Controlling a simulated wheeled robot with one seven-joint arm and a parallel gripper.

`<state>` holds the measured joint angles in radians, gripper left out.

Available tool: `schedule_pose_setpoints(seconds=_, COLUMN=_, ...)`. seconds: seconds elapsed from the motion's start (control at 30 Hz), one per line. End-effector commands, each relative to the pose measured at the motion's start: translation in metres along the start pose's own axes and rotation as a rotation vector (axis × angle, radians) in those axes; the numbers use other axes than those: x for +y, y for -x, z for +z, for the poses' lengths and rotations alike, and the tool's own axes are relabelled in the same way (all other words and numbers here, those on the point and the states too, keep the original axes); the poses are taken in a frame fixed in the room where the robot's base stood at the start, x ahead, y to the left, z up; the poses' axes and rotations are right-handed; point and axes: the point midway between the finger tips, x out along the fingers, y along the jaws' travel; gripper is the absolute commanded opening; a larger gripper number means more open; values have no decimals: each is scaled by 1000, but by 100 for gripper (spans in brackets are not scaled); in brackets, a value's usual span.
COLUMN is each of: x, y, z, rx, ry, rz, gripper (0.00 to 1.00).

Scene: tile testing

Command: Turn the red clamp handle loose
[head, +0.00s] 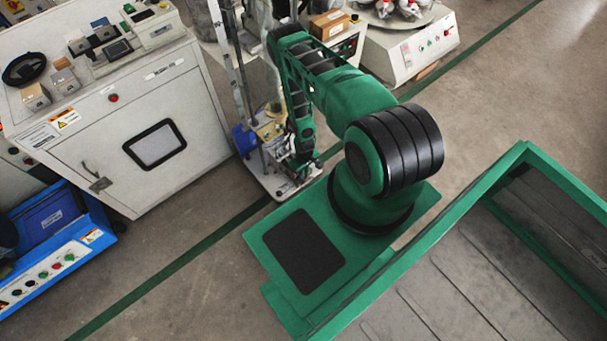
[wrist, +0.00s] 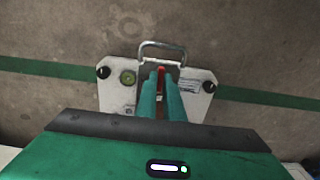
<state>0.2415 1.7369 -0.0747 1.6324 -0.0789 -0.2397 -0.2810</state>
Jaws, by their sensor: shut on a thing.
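The red clamp handle (wrist: 161,69) shows as a small red piece between the tips of my gripper (wrist: 161,75) in the wrist view. The two teal fingers are shut on it and hide most of it. The handle sits over a pale base plate (wrist: 201,102) with a metal loop handle (wrist: 162,46), two black knobs and a round green level on it. In the head view my gripper (head: 303,168) is low at the foot of the metal stand (head: 270,180), where the red handle cannot be made out.
A white cabinet (head: 190,95) stands left of the stand, and a blue machine (head: 75,250) is at far left. A white tester (head: 425,50) is behind my arm. A green line runs along the open concrete floor (head: 175,230).

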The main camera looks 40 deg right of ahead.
Motion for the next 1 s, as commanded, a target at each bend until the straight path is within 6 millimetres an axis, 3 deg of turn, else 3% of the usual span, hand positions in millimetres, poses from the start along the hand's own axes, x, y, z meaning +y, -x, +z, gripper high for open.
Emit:
schedule_pose_setpoints(seconds=0.57, x=1, y=0, z=0, rx=0, ry=28, rz=2, gripper=0)
schedule_pose_setpoints(seconds=0.9, x=1, y=0, z=-1, rx=0, ry=456, rz=3, gripper=0)
schedule_pose_setpoints(seconds=1.0, x=1, y=0, z=0, rx=0, ry=515, rz=3, gripper=0)
